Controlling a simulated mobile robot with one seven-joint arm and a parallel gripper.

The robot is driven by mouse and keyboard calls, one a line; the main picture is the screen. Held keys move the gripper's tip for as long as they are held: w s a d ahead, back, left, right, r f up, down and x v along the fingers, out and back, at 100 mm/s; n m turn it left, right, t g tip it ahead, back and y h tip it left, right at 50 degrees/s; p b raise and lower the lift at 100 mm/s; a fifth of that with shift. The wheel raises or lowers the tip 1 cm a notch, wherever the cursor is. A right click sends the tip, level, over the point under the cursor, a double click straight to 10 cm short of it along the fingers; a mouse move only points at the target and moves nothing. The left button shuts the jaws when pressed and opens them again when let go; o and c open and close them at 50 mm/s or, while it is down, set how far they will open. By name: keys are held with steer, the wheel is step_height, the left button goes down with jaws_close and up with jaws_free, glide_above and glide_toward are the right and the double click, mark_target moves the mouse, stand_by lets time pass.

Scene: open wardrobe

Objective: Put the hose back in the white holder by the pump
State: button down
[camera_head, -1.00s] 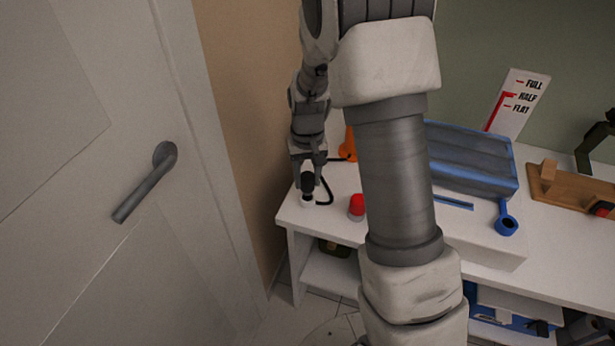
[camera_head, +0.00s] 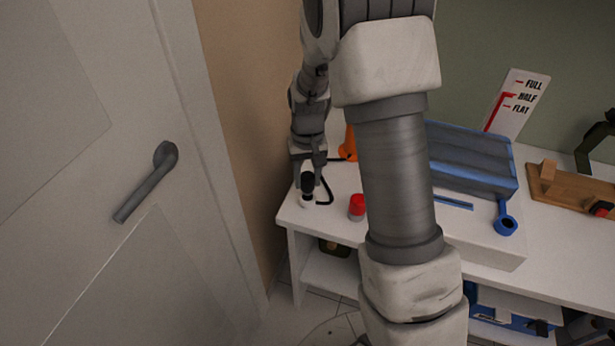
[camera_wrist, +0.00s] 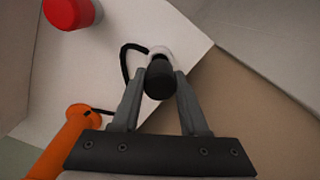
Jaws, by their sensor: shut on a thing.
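The hose is a thin black tube that loops beside the white holder; its thick black end (camera_wrist: 160,82) is between my fingertips. My gripper (camera_wrist: 161,92) is shut on this end, and in the head view my gripper (camera_head: 308,176) points down at the table's left corner. The small white holder (camera_wrist: 160,53) is right at the tip of the black end, partly hidden by it. I cannot tell how deep the end sits in it. The orange pump (camera_wrist: 68,140) is at lower left in the wrist view, with the hose running from it.
A red-capped object (camera_head: 357,206) stands on the white table (camera_head: 330,228) right of the holder. A blue tray (camera_head: 470,160), a blue tool (camera_head: 506,220) and a gauge sign (camera_head: 517,100) are further right. A door (camera_head: 90,200) and the wall are close on the left.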

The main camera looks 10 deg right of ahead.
steer(key=shift+f+b, duration=1)
steer(key=shift+f, duration=0.55)
steer(key=shift+c, duration=1.8)
jaws_free()
steer(key=shift+r, duration=0.1)
step_height(320, 180, up, 17)
steer(key=p, duration=0.4)
steer(key=shift+r, duration=0.2)
step_height(320, 180, up, 15)
steer(key=t+p, duration=0.3)
steer(key=p, duration=0.3)
glide_above(308, 186)
steer(key=s, duration=0.8)
steer(key=s+r+t+p, duration=0.2)
steer(key=s+r+p, duration=0.3)
steer(key=s, duration=0.7)
step_height(308, 186, up, 3)
steer(key=shift+s+d+f+n+t, duration=0.2)
steer(key=shift+s+n+t, duration=0.1)
steer(key=shift+s+n, duration=0.1)
